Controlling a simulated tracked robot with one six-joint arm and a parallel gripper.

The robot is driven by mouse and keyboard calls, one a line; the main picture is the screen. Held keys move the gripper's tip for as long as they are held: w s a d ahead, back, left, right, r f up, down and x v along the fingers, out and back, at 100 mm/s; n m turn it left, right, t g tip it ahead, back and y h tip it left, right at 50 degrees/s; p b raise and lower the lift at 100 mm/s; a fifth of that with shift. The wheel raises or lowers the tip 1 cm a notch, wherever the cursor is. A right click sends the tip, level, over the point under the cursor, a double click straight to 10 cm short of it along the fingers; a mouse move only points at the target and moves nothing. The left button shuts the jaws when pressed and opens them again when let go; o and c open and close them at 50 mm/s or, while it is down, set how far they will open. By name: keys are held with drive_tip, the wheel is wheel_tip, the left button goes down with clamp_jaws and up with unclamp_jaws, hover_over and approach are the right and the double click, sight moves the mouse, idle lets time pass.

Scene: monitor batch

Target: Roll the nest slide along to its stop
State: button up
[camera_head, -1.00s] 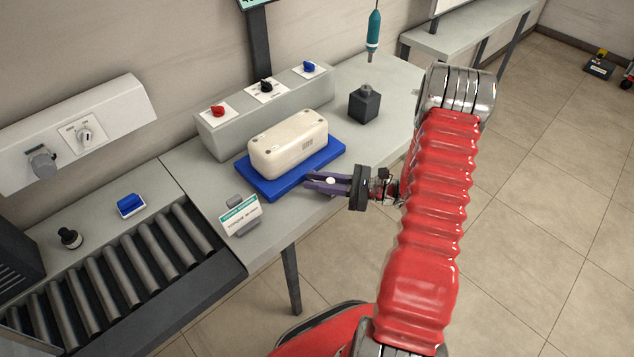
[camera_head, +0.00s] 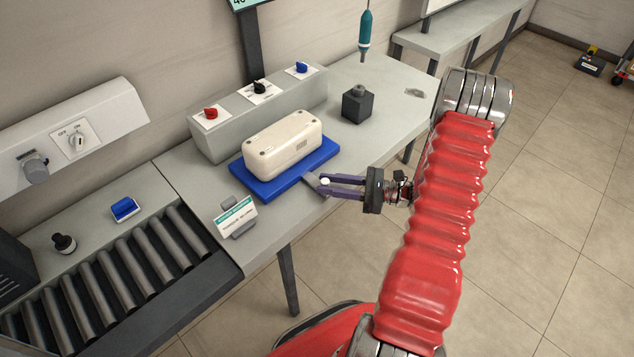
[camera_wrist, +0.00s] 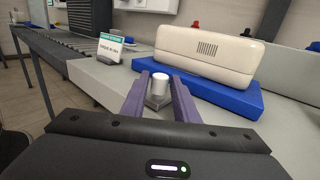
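The nest slide is a blue plate (camera_head: 262,186) on the grey bench, with a beige monitor housing (camera_head: 284,146) seated on it. A short grey arm with a white knob (camera_head: 325,181) sticks out from its near right side. My gripper (camera_head: 330,183) is level, with its two purple fingers apart. The knob sits at the fingertips, between them. In the wrist view the knob (camera_wrist: 160,83) shows between the fingers, with little gap on either side; firm contact cannot be made out. The blue plate (camera_wrist: 215,92) is just beyond the right finger.
A sign card (camera_head: 236,215) stands left of the plate, near the bench's front edge. A grey box with red, black and blue knobs (camera_head: 259,105) is behind. A dark block (camera_head: 357,103) stands to the right. A roller conveyor (camera_head: 120,275) adjoins at left.

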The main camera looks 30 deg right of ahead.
drive_tip(key=v, duration=0.8)
drive_tip(key=shift+s+d, duration=0.25)
drive_tip(key=shift+d, duration=0.05)
drive_tip(key=shift+o, duration=0.7)
drive_tip(key=shift+d, duration=0.1)
drive_tip(key=shift+o, duration=0.7)
drive_tip(key=v, duration=0.3)
drive_tip(key=shift+s+d+f, duration=0.15)
drive_tip(key=shift+s, duration=0.15)
drive_tip(key=shift+w, duration=0.1)
drive_tip(key=x, duration=1.3)
drive_tip(key=shift+w+a, duration=0.3)
drive_tip(key=shift+c, duration=0.4)
